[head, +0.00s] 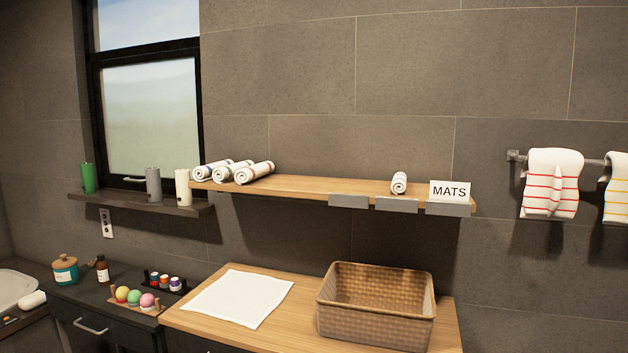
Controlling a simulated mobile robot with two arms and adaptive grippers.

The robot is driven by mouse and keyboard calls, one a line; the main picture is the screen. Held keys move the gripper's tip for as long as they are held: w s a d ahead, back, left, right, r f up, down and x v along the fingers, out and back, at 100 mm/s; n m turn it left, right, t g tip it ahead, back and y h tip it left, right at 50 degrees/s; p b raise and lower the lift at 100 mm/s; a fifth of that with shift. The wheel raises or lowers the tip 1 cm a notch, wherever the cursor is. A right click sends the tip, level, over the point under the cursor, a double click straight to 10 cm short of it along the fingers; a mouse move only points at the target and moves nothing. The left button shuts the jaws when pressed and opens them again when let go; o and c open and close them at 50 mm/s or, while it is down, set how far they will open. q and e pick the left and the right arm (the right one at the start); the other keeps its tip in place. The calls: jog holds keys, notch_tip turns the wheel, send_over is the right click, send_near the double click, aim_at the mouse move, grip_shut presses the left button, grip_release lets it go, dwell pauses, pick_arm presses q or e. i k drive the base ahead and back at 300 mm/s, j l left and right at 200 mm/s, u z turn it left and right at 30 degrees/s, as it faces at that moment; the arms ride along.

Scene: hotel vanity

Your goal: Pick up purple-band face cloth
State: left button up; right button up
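Three rolled white cloths lie side by side on the left part of the wooden wall shelf (310,186). The left roll (205,171), the middle roll (226,171) and the right roll (254,173) show thin coloured bands, some reddish and some bluish. A smaller rolled white cloth (399,183) lies alone farther right on the shelf. Its band is too faint to name, and I cannot tell which roll has the purple band. Neither of my grippers is in view.
A "MATS" sign (450,191) stands at the shelf's right end. Below, a wicker basket (375,310) and a flat white cloth (238,298) sit on the wooden counter (300,320). Candles stand on the window ledge (130,202). Striped towels (552,185) hang at right.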

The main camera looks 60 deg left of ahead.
aim_at(398, 186)
jog(key=j+u, duration=0.15)
jog(key=u, duration=1.2)
jog(key=i+j, duration=0.1)
jog(key=j, duration=0.4)
jog(key=i+z, duration=0.05)
